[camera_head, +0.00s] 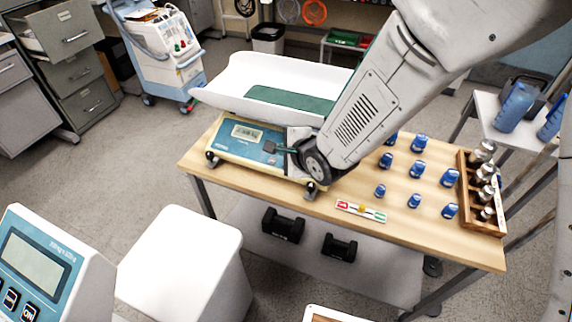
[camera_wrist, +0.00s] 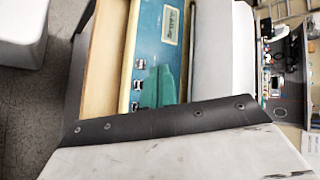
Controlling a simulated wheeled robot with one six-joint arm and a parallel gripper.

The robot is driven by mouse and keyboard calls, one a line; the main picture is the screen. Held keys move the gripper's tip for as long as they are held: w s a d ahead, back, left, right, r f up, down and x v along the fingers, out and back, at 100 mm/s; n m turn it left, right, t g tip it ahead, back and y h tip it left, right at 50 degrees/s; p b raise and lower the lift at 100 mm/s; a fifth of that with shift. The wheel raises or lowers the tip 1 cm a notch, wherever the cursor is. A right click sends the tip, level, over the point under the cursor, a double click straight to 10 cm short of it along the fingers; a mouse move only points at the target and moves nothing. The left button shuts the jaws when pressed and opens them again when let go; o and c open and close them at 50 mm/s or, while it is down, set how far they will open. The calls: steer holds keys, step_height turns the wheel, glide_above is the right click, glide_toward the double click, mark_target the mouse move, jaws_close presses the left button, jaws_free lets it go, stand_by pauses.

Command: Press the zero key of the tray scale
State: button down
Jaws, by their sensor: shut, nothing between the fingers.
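The tray scale (camera_head: 228,152) stands on the left end of the wooden table, with a white curved tray (camera_head: 235,84) on top. Its teal front panel has a lit display (camera_head: 247,133). In the wrist view the panel (camera_wrist: 148,30) shows its display (camera_wrist: 171,24) and small pale keys (camera_wrist: 140,64); their labels are too small to read, so I cannot tell which is zero. My gripper (camera_head: 270,147) is shut and empty, its dark green tip over the panel right of the display. The tip (camera_wrist: 160,88) also shows beside the keys. I cannot tell whether it touches the panel.
Several blue weights (camera_head: 415,170) stand on the table's right half, beside a wooden rack (camera_head: 483,215) of metal weights. Another scale (camera_head: 40,262) is at the lower left, near a white box (camera_head: 180,265).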

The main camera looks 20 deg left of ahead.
steer(key=shift+w+d+f, duration=0.1)
steer(key=shift+w+f, duration=0.5)
steer(key=shift+f, duration=0.75)
steer(key=shift+w+f, duration=0.55)
steer(key=shift+f, duration=0.75)
steer(key=shift+w+d+f, duration=0.1)
steer(key=shift+w+f, duration=0.5)
steer(key=shift+f, duration=0.75)
steer(key=shift+w+f, duration=0.15)
steer(key=shift+f, duration=0.2)
steer(key=shift+w+f, duration=0.15)
steer(key=shift+f, duration=0.2)
steer(key=shift+r, duration=0.1)
steer(key=shift+s+r, duration=0.3)
steer(key=shift+r, duration=0.3)
steer(key=shift+s+r, duration=0.35)
steer(key=shift+r, duration=0.45)
steer(key=shift+s+r, duration=0.3)
steer(key=shift+r, duration=0.45)
steer(key=shift+s+r, duration=0.35)
steer(key=shift+r, duration=0.45)
